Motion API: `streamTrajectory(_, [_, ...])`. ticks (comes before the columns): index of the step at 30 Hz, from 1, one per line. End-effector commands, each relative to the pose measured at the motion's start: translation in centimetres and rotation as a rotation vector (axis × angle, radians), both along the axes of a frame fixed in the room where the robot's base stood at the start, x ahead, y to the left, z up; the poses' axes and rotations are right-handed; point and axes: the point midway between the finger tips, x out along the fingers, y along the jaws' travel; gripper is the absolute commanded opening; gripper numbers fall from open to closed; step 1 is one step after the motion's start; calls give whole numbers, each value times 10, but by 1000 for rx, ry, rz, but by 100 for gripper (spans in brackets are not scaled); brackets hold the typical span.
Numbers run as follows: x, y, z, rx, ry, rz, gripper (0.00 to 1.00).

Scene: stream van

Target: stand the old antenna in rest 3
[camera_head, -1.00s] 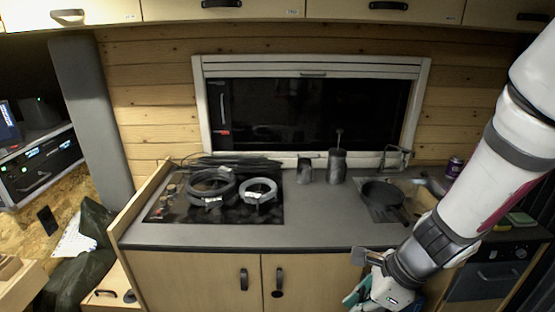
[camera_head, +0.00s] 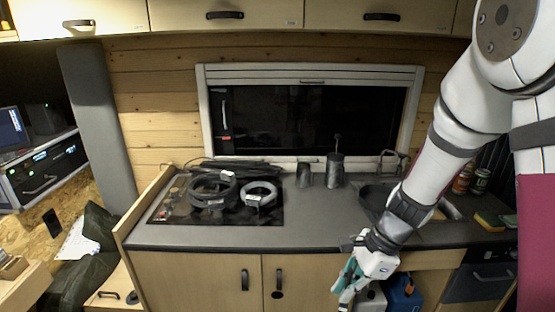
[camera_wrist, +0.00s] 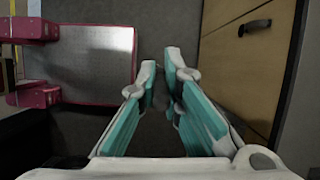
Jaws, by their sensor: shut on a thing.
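My gripper (camera_head: 348,292) points down in front of the cabinet below the counter, with teal and white fingers. In the wrist view my gripper (camera_wrist: 163,75) has its fingertips close together, with a narrow dark gap between them. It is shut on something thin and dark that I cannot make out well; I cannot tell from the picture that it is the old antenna. No numbered rests can be made out in either view.
The counter (camera_head: 310,232) carries a black hob (camera_head: 175,212) with cable coils (camera_head: 258,193), two dark cups (camera_head: 335,168), one with a thin rod, and a sink (camera_head: 374,197). Cans and sponges stand at right. A blue container (camera_head: 404,295) is below the counter, close to my gripper.

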Motion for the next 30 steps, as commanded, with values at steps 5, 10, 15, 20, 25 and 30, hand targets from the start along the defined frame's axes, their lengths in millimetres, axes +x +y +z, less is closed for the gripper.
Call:
streamTrajectory(5, [38, 1, -7, -2, 1, 304, 0])
streamTrajectory(10, [73, -2, -17, -1, 2, 648, 0])
streamTrajectory(15, [107, -14, -29, 0, 3, 998, 0])
streamTrajectory(20, [134, -28, -39, 0, 3, 1274, 0])
streamTrajectory(25, [152, -39, -45, 1, 1, 1451, 0])
streamTrajectory(30, [157, -42, -46, 0, 2, 1509, 0])
